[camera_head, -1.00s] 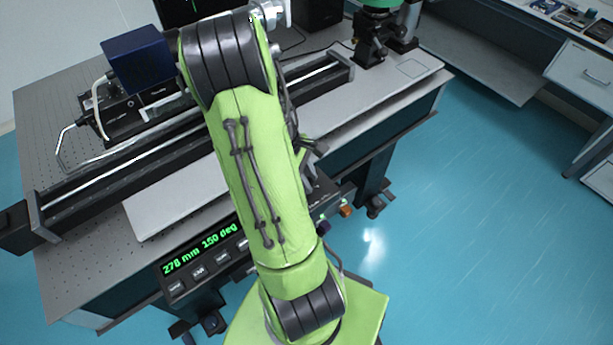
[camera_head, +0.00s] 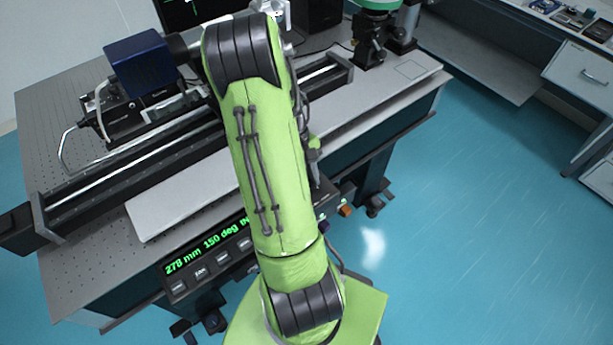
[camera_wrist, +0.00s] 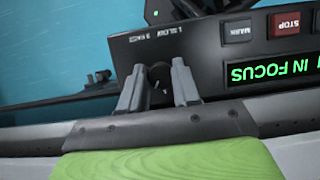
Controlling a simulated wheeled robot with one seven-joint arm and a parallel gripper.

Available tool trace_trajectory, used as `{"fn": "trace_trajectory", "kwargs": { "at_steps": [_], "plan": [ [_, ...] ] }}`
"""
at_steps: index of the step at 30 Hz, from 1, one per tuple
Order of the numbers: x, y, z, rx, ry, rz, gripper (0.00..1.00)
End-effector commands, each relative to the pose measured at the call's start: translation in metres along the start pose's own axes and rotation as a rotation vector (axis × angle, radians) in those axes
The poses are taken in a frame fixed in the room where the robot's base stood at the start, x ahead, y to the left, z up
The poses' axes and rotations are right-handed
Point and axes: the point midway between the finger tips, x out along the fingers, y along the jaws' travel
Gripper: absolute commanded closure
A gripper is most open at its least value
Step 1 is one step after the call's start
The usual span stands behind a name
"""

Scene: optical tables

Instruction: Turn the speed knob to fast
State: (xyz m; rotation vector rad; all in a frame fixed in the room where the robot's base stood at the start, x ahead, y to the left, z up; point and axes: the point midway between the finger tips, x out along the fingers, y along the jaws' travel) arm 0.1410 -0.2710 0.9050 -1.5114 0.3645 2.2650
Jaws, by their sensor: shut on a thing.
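In the wrist view, the speed knob (camera_wrist: 159,74) is a small dark knob on the black control panel (camera_wrist: 205,62). The lettering beside it reads SLOW and, less clearly, FAST. My gripper (camera_wrist: 158,72) has its two grey fingers on either side of the knob and is shut on it. The fingers and the view's angle hide much of the knob, so its pointer position cannot be told. The panel's green display (camera_head: 205,246) reads 278 mm and 150 deg there.
The optical table (camera_head: 75,290) carries a long rail (camera_head: 130,160) and a blue box (camera_head: 140,62). Open blue floor (camera_head: 470,220) lies to the right.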

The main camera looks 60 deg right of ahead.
Motion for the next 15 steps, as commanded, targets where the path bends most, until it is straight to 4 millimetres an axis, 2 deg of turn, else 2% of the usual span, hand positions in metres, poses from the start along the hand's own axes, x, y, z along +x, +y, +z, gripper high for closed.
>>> {"fn": "trace_trajectory", "kwargs": {
  "at_steps": [15],
  "plan": [
    [-0.0009, 0.0034, 0.0005, 0.454, 0.004, -0.187, 0.99]
  ]
}}
